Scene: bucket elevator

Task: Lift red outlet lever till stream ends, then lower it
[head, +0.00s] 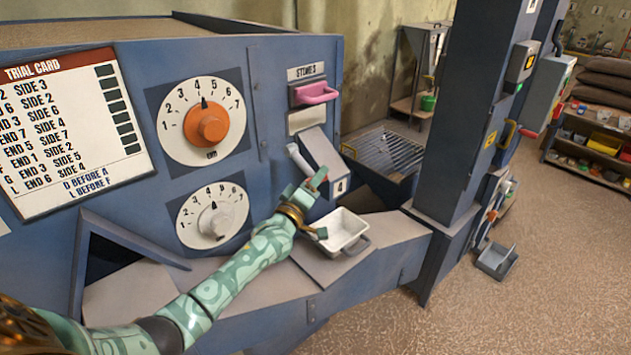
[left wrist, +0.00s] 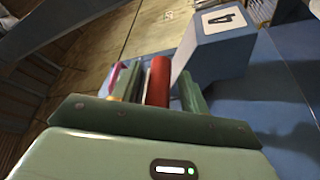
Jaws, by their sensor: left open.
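The red outlet lever shows as a small red tip (head: 319,177) beside the chute marked 4 (head: 322,152) in the head view. In the left wrist view it is a red cylinder (left wrist: 158,80), and the blue block marked 4 (left wrist: 221,45) stands to its right. My left gripper (head: 306,193) is open, with its fingers on either side of the red lever; the wrist view also shows the gripper (left wrist: 155,88). I cannot tell whether the fingers touch the lever. No stream is distinguishable; my gripper partly hides the outlet. My right gripper is not in view.
A white tray (head: 343,228) sits on the ledge just below my left gripper. A blue column (head: 478,120) rises at the right. Open floor lies beyond.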

